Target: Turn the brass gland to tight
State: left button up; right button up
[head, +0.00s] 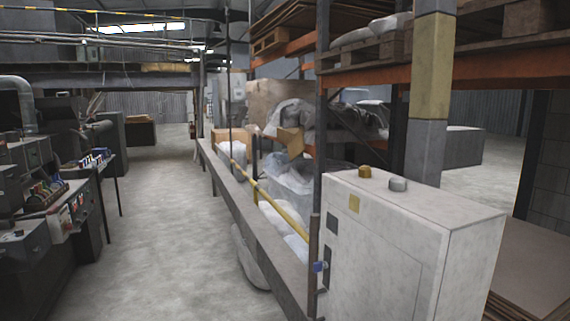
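A brass-coloured, short round fitting (365,171), which looks like the brass gland, stands on top of a pale grey cabinet (385,240) at the right, near its back left corner. A similar grey fitting (398,184) stands just to its right, apart from it. I cannot tell from here how tight the brass one is. Neither of my grippers is in the head view.
Machines (40,200) line the far left. Open concrete floor (165,235) lies between.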

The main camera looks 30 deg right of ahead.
aim_at(365, 171)
jog(key=u, duration=0.1)
jog(key=i, duration=1.65)
jog(key=z, duration=2.75)
